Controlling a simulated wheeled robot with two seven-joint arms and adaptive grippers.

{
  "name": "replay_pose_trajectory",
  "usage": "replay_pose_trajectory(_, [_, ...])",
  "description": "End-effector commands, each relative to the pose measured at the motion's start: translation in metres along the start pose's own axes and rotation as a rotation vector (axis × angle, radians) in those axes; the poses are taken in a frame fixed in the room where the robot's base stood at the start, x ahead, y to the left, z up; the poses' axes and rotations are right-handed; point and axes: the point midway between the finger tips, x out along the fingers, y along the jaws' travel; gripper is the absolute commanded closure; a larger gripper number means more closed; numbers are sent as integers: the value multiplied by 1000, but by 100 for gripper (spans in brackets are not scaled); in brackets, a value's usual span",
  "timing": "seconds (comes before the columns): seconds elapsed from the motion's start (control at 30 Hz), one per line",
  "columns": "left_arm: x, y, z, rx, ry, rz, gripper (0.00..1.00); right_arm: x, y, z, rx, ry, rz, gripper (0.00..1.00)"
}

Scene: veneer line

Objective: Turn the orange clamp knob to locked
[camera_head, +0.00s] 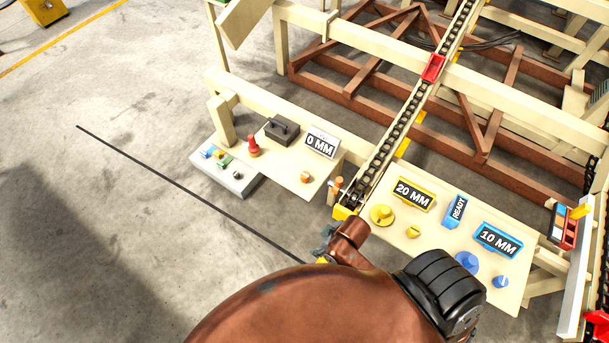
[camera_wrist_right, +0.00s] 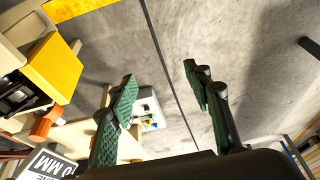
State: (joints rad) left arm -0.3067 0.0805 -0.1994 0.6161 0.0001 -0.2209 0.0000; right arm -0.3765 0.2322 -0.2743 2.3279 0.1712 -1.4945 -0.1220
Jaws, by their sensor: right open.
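An orange knob-like part (camera_head: 337,186) stands beside the yellow block at the near end of the chain rail. In the right wrist view an orange part (camera_wrist_right: 46,122) shows at the left beside a yellow block. A smaller orange knob (camera_head: 305,178) sits on the panel below the 0 MM sign. I cannot tell from its shape which one is the clamp knob, or its turn position. My right gripper (camera_head: 326,243) is just below the rail end, partly hidden by my arm. Its green-padded fingers (camera_wrist_right: 160,78) are apart and empty, clear of both orange parts. My left gripper is out of view.
The chain rail (camera_head: 400,125) runs up between two cream panels. The right panel holds the 20 MM sign (camera_head: 414,194), 10 MM sign (camera_head: 497,240) and yellow and blue knobs. A red knob (camera_head: 253,146) and dark box (camera_head: 282,130) stand left. Open floor (camera_head: 130,200) lies left.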

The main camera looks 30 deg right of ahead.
Motion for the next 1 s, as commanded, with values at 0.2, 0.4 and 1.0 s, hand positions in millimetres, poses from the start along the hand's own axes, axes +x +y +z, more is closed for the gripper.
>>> replay_pose_trajectory(0.2, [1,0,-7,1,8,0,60,18,-42,-58,-258,53,-112,54])
replay_pose_trajectory(0.4, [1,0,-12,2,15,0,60,44,-84,-102,-558,76,-222,54])
replay_pose_trajectory(1.0, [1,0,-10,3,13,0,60,94,86,-175,-1337,-228,-310,54])
